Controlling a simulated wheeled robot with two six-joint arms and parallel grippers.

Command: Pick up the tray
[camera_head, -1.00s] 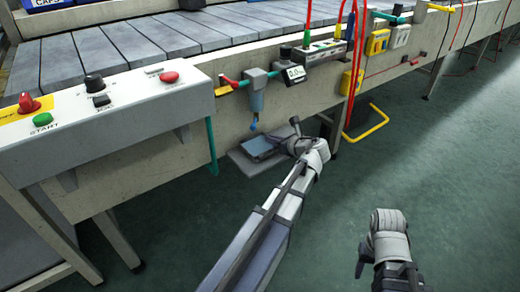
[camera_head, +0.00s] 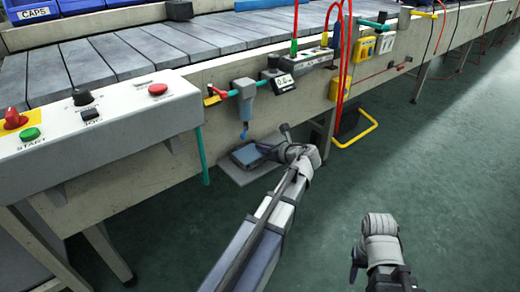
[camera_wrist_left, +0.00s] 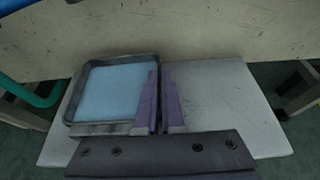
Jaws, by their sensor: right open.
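The tray (camera_wrist_left: 117,92) is a shallow dark-rimmed tray with a light blue inside. My right gripper (camera_head: 357,262) is open and empty over the floor.
The grey shelf (camera_wrist_left: 225,105) has bare room right of the tray. The filter (camera_head: 244,100) hangs close above the tray. A teal pipe (camera_head: 203,157) stands to its left, a yellow bar (camera_head: 365,132) to its right. The control panel (camera_head: 100,120) is at left; floor is clear at right.

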